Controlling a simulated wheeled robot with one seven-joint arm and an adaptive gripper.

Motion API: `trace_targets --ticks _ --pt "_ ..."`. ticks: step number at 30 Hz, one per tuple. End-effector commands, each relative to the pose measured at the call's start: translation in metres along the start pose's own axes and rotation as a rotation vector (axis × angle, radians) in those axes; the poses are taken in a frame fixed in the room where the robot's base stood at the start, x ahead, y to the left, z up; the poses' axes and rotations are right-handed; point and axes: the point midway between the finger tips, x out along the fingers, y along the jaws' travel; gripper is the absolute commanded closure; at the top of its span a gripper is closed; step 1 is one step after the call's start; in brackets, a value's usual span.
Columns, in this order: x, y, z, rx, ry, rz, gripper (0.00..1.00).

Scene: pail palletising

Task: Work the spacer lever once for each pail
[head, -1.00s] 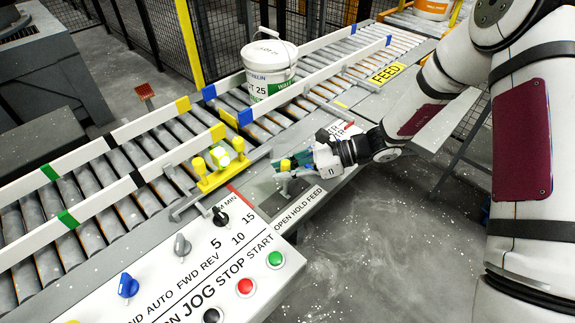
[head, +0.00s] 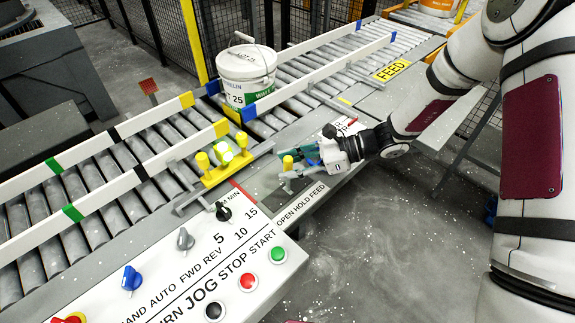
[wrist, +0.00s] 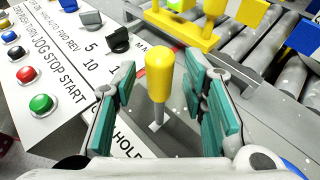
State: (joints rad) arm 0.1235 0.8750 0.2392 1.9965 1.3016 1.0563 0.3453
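The spacer lever has a yellow knob (head: 287,163) and stands on a dark plate beside the OPEN HOLD FEED lettering (head: 303,203). My gripper (head: 304,158) is at the lever. In the wrist view my gripper (wrist: 165,105) is open, and its green-padded fingers are on either side of the lever's yellow knob (wrist: 160,72). Gaps show between knob and pads. A white pail (head: 246,70) with a green-and-white label and its handle up stands upright on the roller conveyor, by the blue rail marks. The lever's exact setting is hard to tell.
A yellow bracket with posts (head: 224,160) stands at the conveyor's near side. The control panel (head: 190,283) with knobs and buttons lies in front. White rails (head: 317,72) border the rollers. The rollers left of the pail are empty.

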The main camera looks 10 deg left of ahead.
Motion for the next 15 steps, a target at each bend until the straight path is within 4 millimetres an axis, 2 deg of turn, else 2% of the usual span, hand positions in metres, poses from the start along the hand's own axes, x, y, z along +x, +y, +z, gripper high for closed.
trace_targets --ticks 9,15 --pt "-0.063 -0.001 0.000 -0.002 0.002 -0.004 0.61" --pt "-0.095 0.000 0.000 -0.002 0.001 -0.002 0.61"
